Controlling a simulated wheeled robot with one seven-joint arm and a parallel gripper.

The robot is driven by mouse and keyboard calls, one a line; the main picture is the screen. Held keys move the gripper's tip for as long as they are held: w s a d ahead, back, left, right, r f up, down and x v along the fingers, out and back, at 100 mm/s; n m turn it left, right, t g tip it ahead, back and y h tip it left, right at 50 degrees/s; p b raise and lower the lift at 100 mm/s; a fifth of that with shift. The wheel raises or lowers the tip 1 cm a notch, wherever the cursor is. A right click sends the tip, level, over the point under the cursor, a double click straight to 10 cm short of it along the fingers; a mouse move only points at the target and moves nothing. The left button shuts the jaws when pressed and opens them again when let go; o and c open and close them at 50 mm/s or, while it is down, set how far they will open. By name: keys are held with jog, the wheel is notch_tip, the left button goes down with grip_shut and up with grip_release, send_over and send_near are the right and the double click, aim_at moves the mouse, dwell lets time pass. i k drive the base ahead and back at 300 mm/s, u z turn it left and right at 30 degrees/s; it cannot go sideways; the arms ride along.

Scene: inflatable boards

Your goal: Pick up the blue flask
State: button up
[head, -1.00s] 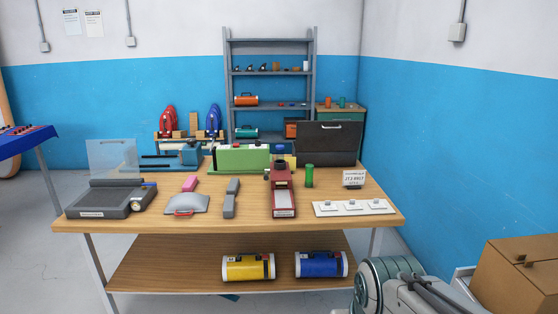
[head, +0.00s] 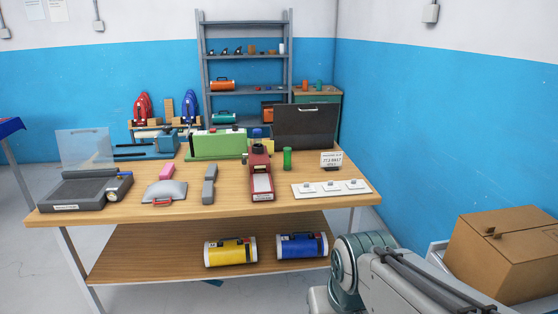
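A blue flask (head: 302,246) with a dark handle and white end bands lies on its side on the lower shelf of the wooden workbench (head: 130,205). A similar yellow flask (head: 231,251) lies just left of it on the same shelf. Part of my arm shows at the bottom right, to the right of the blue flask and apart from it. My gripper is not in the picture.
The bench top holds a red device (head: 261,178), a green box (head: 217,145), a dark case (head: 305,127) and other tools. A cardboard box (head: 510,250) stands at the right. Grey shelving (head: 247,55) is behind. Bare floor shows at left.

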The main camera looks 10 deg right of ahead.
aim_at(257, 131)
jog(key=u, duration=0.2)
jog(key=i, duration=1.9)
